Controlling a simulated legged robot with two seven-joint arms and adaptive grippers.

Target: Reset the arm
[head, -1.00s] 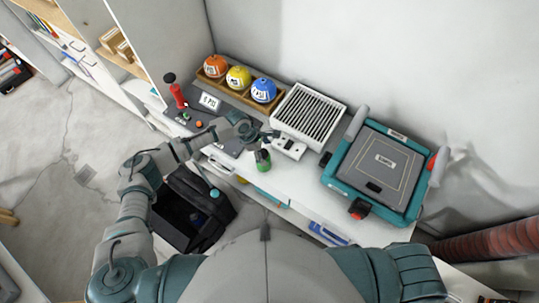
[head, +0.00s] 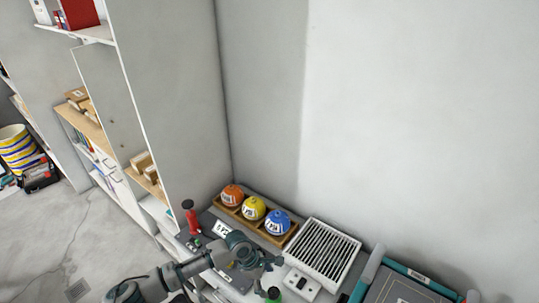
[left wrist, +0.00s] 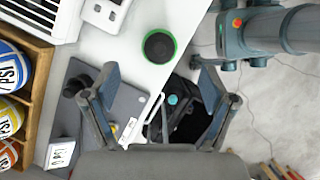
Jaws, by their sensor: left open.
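My left arm comes in from the bottom left in the head view. Its left gripper (head: 274,264) is over the white bench, near a green and black round item (head: 273,294). In the left wrist view the two fingers of the left gripper (left wrist: 154,70) stand wide apart with nothing between them. The green and black item (left wrist: 159,46) lies beyond the fingertips, apart from them. My right arm and gripper are not in view.
A wooden tray holds orange (head: 232,194), yellow (head: 253,208) and blue (head: 277,222) balls. A white slatted box (head: 323,254) and a white switch unit (head: 301,284) are beside it. A red-handled tool (head: 192,218) stands left. A black open bag (left wrist: 185,118) is below the bench edge.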

